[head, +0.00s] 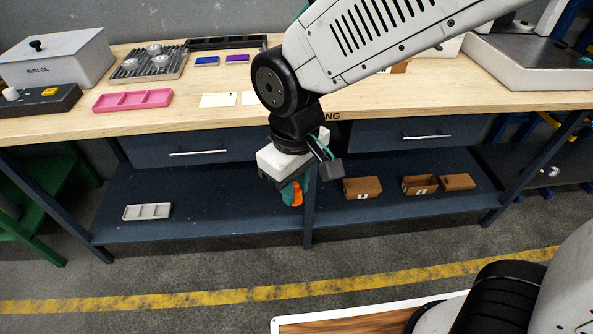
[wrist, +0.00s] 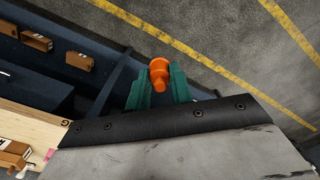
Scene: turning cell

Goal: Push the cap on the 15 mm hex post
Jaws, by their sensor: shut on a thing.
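My gripper (head: 291,192) has green fingers and hangs in front of the bench, over the lower shelf area in the head view. It is shut on an orange cap (head: 298,196), whose lower part shows below the fingers. In the wrist view the orange cap (wrist: 159,74) sits between the two green fingers, with a rounded head and a narrower stub. I cannot make out a 15 mm hex post in either view.
The wooden bench top (head: 390,102) carries a pink tray (head: 132,107), a ribbed rack (head: 150,72) with round metal parts, and a rust oil box (head: 55,62). Brown boxes (head: 362,194) and a grey tray (head: 147,218) stand on the lower shelf.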

